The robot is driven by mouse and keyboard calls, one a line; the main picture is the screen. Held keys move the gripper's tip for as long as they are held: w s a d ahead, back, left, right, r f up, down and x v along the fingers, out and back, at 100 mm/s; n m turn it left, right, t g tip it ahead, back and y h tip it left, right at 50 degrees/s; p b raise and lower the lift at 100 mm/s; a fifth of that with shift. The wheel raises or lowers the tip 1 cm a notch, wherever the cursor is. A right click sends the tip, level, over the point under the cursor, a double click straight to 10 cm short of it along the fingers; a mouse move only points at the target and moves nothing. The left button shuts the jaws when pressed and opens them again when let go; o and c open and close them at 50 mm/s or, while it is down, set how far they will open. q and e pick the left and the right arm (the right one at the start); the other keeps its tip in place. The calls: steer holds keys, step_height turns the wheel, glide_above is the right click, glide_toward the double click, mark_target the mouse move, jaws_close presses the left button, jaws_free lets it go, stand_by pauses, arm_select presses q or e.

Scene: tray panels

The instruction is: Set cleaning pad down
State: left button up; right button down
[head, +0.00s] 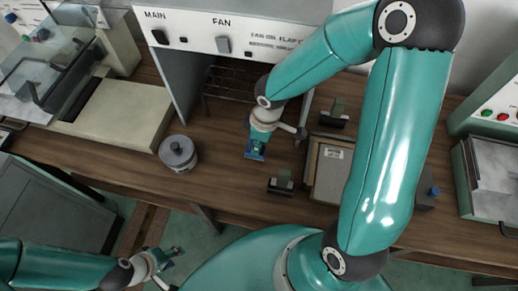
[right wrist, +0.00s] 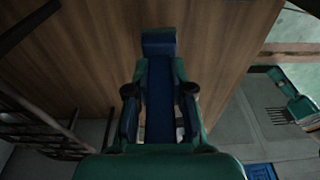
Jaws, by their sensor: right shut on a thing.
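The cleaning pad (head: 254,154) is a small dark blue block in front of the grey cabinet in the head view. My right gripper (head: 257,146) is shut on it from above. In the right wrist view the blue pad (right wrist: 160,75) lies between the two green fingers, with its far end sticking out past them over the wood. I cannot tell whether it touches the bench. My left gripper (head: 170,259) is low at the left, in front of the bench and away from the pad. Its fingers are too small to tell open from shut.
The wooden bench (head: 222,183) is bare around the pad. A grey lidded tin (head: 178,154) stands to its left. A framed panel (head: 330,168) and dark green holders (head: 281,184) are to its right. The grey cabinet (head: 180,80) with a wire rack stands behind.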

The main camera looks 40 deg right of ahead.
mark_target(263, 150)
step_height(263, 150, down, 4)
steer(key=shift+f+b, duration=0.1)
steer(key=shift+b, duration=0.5)
steer(key=shift+s, duration=0.15)
steer(key=c, duration=1)
jaws_free()
steer(key=shift+d+r+p, duration=0.1)
steer(key=shift+r+p, duration=0.2)
steer(key=shift+r, duration=0.3)
steer(key=r, duration=0.3)
steer(key=r+p, duration=0.1)
steer(key=r, duration=0.3)
steer(key=s+d+r, duration=0.1)
steer(key=r, duration=0.3)
steer(key=shift+p, duration=0.4)
